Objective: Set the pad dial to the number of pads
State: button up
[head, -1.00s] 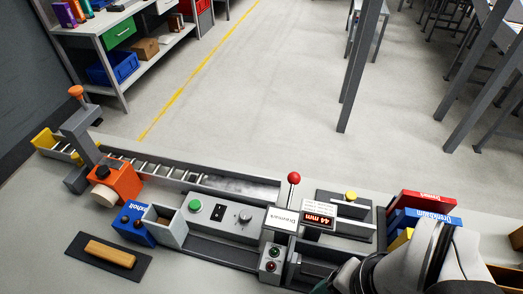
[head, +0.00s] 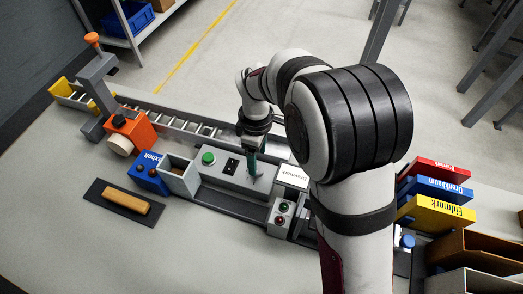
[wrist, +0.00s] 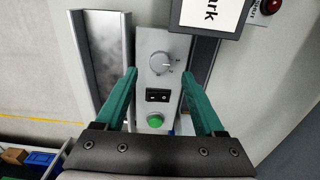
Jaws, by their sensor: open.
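The dial (wrist: 160,63) is a round silver knob with marks around it, on a grey control panel (wrist: 146,45). The panel also shows in the head view (head: 212,170), where my gripper hides most of the dial. My gripper (wrist: 159,73) is open and empty, with its teal fingers pointing at the panel, one on each side of the dial and apart from it. In the head view my gripper (head: 256,165) hangs over the panel's right part. A black switch (wrist: 158,95) and a green button (wrist: 155,120) sit beside the dial. I cannot make out any pads.
A grey open box (head: 178,178) and a blue box (head: 149,172) stand left of the panel. A wooden-handled block lies on a dark mat (head: 103,197). Red, blue and yellow bins (head: 440,214) stand at right. A roller track (head: 165,121) runs behind. My arm hides the red-lettered display.

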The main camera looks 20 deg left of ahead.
aim_at(258, 169)
notch_tip(258, 169, down, 5)
jog(key=shift+r, duration=0.1)
grip_shut()
dwell(0.4)
